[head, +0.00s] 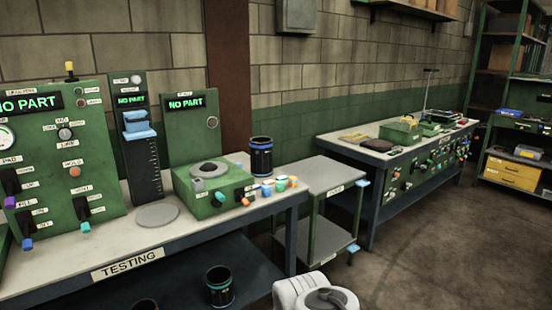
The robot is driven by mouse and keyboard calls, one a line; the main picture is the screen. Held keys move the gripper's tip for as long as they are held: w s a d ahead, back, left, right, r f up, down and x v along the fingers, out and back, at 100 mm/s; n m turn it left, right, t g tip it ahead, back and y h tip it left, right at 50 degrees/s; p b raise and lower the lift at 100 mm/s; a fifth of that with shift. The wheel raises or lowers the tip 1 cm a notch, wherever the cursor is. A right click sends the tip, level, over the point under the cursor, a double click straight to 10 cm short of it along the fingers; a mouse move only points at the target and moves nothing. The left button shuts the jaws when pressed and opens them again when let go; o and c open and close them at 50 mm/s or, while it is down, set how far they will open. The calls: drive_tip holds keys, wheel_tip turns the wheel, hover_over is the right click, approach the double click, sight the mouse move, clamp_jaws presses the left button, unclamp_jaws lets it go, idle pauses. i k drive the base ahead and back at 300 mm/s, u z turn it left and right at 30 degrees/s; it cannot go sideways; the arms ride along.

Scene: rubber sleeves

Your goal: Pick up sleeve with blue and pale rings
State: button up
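A black sleeve (261,158) stands upright on the right end of the testing bench, with blue banding and a thin paler line around it. A second black sleeve (219,288) stands on the lower shelf under the bench, with teal or blue-green banding. A third dark round thing (145,304), perhaps another sleeve, is cut off by the bottom edge, so its rings cannot be read. At this size I cannot be sure of the exact ring colours. My gripper is not in view; only a white part of my arm shows at the bottom centre.
The testing bench (120,262) carries green test panels, a grey round plate (157,215), and small coloured pieces beside the upright sleeve. A low side table (322,172) stands right of it, then a second workbench (350,143). The floor at right is clear.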

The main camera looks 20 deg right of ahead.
sight(260, 147)
drive_tip(key=z, duration=0.75)
drive_tip(key=i, duration=0.8)
drive_tip(key=z, duration=0.75)
drive_tip(key=i, duration=1.7)
drive_tip(key=u, duration=1.35)
drive_tip(key=i, duration=0.7)
drive_tip(key=u, duration=0.8)
